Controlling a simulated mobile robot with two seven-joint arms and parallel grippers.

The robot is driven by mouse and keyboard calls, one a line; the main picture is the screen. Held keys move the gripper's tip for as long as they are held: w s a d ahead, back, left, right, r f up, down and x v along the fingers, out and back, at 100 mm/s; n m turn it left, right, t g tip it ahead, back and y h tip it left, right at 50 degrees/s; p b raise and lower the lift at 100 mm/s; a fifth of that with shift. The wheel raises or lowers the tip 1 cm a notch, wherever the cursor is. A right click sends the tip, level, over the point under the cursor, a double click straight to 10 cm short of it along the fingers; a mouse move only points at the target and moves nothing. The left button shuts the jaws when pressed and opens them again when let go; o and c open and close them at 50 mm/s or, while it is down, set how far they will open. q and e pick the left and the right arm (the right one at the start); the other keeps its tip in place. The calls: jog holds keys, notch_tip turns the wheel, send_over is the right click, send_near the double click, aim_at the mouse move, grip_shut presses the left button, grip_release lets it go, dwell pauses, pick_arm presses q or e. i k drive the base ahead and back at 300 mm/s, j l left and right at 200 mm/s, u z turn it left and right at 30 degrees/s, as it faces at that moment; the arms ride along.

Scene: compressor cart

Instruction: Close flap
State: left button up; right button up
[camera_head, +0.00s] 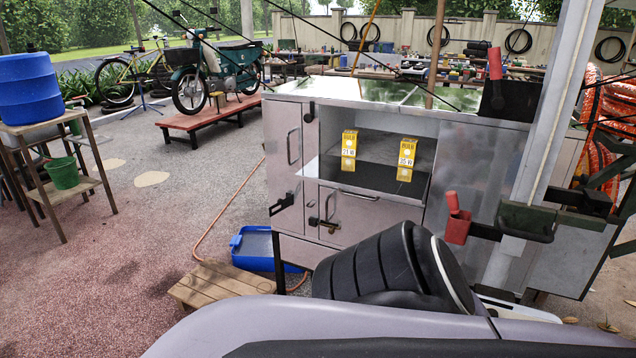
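The flap (385,187) on the front of the grey metal cart appears to be folded down and lying about level, with its front edge reaching out toward me. Its glossy top mirrors two yellow boxes. The open compartment behind it holds the left yellow box (349,141) and the right yellow box (408,152), both upright. Neither of my grippers shows. Part of my own arm, black and grey, fills the lower middle and covers the cart's lower front.
Closed cabinet doors (355,214) with latches sit below the flap. A post with a red-handled fitting (458,222) stands to the right. A blue tray (262,250) and wooden pallet (217,285) lie on the ground at lower left. Open ground lies left of the cart.

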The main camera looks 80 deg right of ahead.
aim_at(396, 183)
jog(key=z, duration=3.1)
